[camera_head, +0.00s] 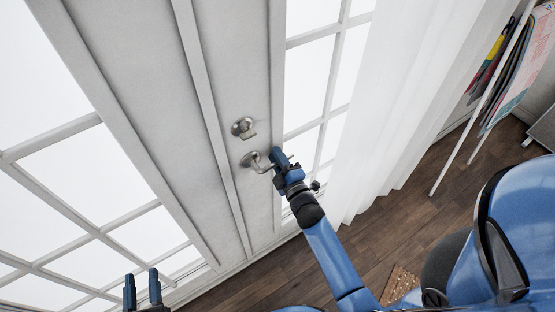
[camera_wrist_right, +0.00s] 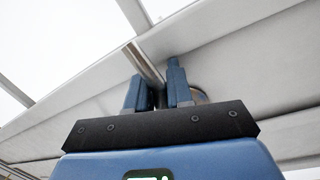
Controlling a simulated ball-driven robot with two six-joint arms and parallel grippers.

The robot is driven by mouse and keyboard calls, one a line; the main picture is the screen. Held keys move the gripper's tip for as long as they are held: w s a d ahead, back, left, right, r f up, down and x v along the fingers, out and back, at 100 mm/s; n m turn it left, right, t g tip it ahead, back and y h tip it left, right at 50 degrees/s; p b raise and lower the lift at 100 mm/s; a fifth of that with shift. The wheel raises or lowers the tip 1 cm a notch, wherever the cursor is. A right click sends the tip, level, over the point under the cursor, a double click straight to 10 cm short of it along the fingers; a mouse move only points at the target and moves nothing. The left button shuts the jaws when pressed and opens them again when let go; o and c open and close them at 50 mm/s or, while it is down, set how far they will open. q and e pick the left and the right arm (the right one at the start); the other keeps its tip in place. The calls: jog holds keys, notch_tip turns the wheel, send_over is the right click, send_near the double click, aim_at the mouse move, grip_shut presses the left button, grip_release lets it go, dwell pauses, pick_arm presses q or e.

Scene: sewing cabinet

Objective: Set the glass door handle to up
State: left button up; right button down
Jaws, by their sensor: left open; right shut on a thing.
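The glass door handle (camera_head: 255,160) is a silver lever on a round plate on the white door frame (camera_head: 225,110), below a round lock knob (camera_head: 244,128). My right gripper (camera_head: 277,158) is shut on the lever's free end. In the right wrist view the metal lever (camera_wrist_right: 147,65) runs between the fingers of the right gripper (camera_wrist_right: 160,88). The lever's exact angle is hard to tell because the fingers cover part of it. My left gripper (camera_head: 142,287) is at the bottom left, open and empty, apart from the door.
Glass panes fill the door on both sides. A white curtain (camera_head: 395,110) hangs right of the door. A rack with hanging fabrics (camera_head: 515,75) stands at the far right. The wooden floor (camera_head: 400,215) is bare between curtain and rack. A patterned mat (camera_head: 400,284) lies at the bottom.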

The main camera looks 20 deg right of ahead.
jog(key=shift+r, duration=0.15)
jog(key=c, duration=1.1)
grip_release()
jog(key=s+d+f+b, duration=0.1)
jog(key=s, duration=0.9)
jog(key=shift+s+d, duration=0.35)
